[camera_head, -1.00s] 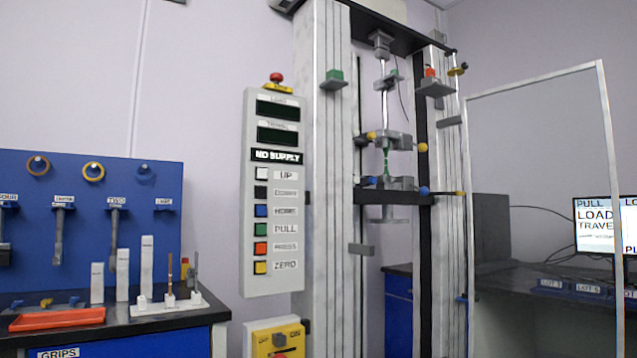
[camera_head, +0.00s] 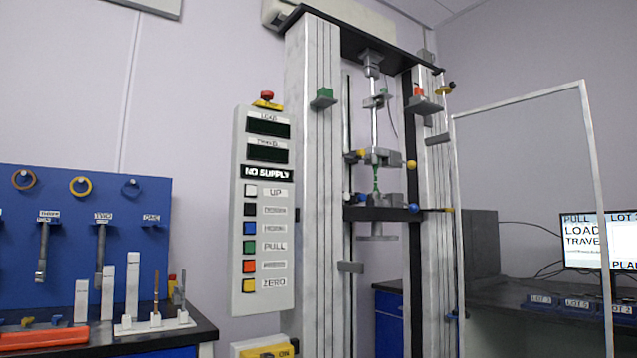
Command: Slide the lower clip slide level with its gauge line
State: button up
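The testing machine stands in the middle of the head view, with two pale columns and a dark crosshead (camera_head: 384,214) between them. A green specimen (camera_head: 376,179) stands upright between the upper and lower grips. A small grey block (camera_head: 350,267) sits low on a thin vertical rail beside the left column. It may be the lower clip slide, but I cannot tell for sure. Another grey block (camera_head: 437,138) shows on the right column. No gauge line can be made out at this size. My gripper is not in view.
A button panel (camera_head: 264,215) reading NO SUPPLY stands left of the machine. An open-looking framed guard (camera_head: 519,101) stands to the right, before a monitor (camera_head: 597,240). A blue tool board (camera_head: 85,250) and a bench with a red tray (camera_head: 45,336) are at the left.

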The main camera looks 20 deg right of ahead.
aim_at(358, 197)
jog(key=k, duration=0.65)
jog(key=z, duration=0.7)
jog(key=i, duration=1.05)
jog(key=u, duration=0.2)
